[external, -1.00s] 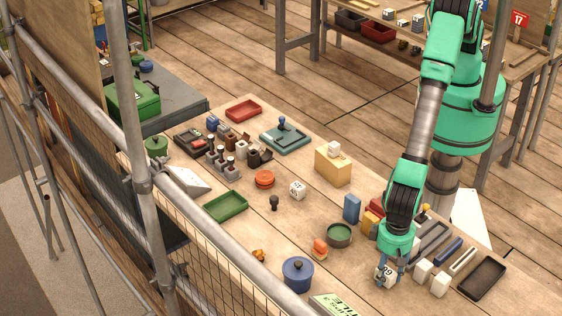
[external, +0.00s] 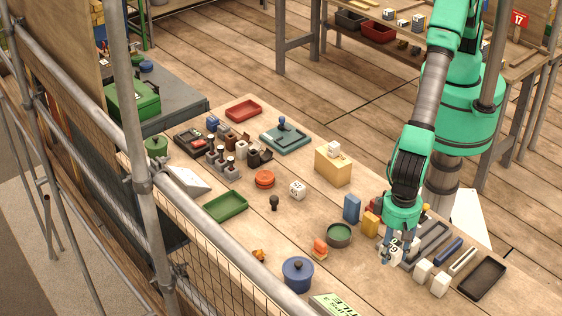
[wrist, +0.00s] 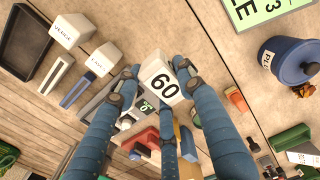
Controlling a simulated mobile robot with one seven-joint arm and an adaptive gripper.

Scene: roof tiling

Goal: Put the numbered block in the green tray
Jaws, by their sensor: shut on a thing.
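A white numbered block reading 60 (wrist: 160,85) is gripped between the blue fingers of my gripper (wrist: 158,95). In the external view the block (external: 396,246) is partly hidden by the fingers and appears tilted, raised above the right part of the table. My gripper (external: 391,252) is shut on it. The green tray (external: 225,207) lies at the left of the middle of the table and looks empty. It is well to the left of my gripper.
Another numbered white block (external: 297,190) stands mid-table. A round green dish (external: 338,235), an orange-topped item (external: 320,249), a blue lidded pot (external: 298,274) and a dark knob-like piece (external: 274,202) lie between. White blocks (external: 439,284) and a dark tray (external: 482,279) are at right.

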